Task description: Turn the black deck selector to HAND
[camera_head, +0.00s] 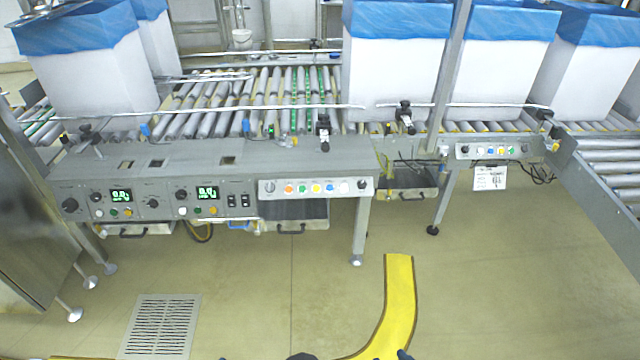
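A grey control panel on the front of the conveyor deck carries several dark knobs. One black knob (70,205) is at its far left, another (152,202) sits between the two green displays, and another (362,184) is at the right end of the white button strip. A further black knob (465,149) is on the smaller panel at right. The labels are too small to read, so I cannot tell which is the deck selector or where it points. Small dark parts, likely mine, show at the bottom edge. No gripper fingers can be made out.
The roller conveyor (230,100) runs behind the panel, with white boxes lined in blue (395,75) on it. A metal cabinet (35,215) stands at left. The floor before the panel is open, with a floor grate (160,325) and a curved yellow strip (399,295).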

